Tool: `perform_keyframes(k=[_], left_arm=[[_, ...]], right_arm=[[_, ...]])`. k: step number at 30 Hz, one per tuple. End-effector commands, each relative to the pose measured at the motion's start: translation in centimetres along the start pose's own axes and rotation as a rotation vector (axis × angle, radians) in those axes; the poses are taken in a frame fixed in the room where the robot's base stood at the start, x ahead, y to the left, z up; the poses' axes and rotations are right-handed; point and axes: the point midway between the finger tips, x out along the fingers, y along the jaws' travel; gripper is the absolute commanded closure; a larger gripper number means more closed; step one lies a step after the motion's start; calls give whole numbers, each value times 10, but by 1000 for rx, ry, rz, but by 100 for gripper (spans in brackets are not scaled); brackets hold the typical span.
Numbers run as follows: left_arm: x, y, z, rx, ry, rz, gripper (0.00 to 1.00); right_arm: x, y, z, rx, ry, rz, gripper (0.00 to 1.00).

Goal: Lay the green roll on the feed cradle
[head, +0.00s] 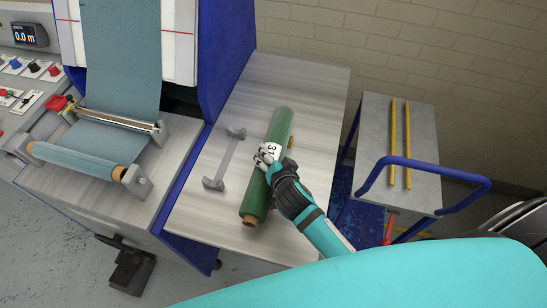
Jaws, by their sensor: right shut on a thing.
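The green roll (254,197) lies lengthwise on or just above the pale side table, with a brown core end showing at its near end. My right gripper (267,158) is shut on the roll near its middle and hides part of it. Whether the roll touches the tabletop is hard to tell. A grey cradle (226,160) with two end brackets and a bar stands empty on the table, left of the roll and apart from it. Another pair of grey brackets (137,182) on the machine front holds a blue roll (78,161). My left gripper is not in view.
The side table (300,80) has free room at its back. A trolley (379,145) with yellow rails and a blue handle (425,165) stands to the right. The machine's blue panel (222,60) rises at the table's left. A control panel is at far left.

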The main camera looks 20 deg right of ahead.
Motion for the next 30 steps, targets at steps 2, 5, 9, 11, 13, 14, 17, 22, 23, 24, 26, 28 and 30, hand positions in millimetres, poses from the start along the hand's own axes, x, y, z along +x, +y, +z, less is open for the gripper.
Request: perform_keyframes(k=[2,5,9,11,13,14,17,22,23,24,26,28,30], left_arm=[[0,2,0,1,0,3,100],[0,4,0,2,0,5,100],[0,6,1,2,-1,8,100],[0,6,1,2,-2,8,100],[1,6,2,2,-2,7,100],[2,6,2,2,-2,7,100],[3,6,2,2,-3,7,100],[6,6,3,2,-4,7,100],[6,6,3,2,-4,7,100],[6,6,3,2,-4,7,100],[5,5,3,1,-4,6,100],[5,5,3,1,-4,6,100],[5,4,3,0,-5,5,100]], right_arm=[[0,-2,-2,0,4,-4,90],[0,-2,-2,0,4,-4,90],[0,-2,-2,0,4,-4,90],[0,-1,-2,0,4,-4,90],[1,-1,-1,0,4,-4,90],[1,0,0,0,4,-4,90],[2,1,1,0,4,-4,90],[4,2,3,0,4,-4,90],[4,3,4,0,4,-4,90],[4,2,3,0,4,-4,28],[4,2,3,0,4,-3,21],[4,2,3,-1,3,-3,11],[4,3,4,-1,2,-2,4]])
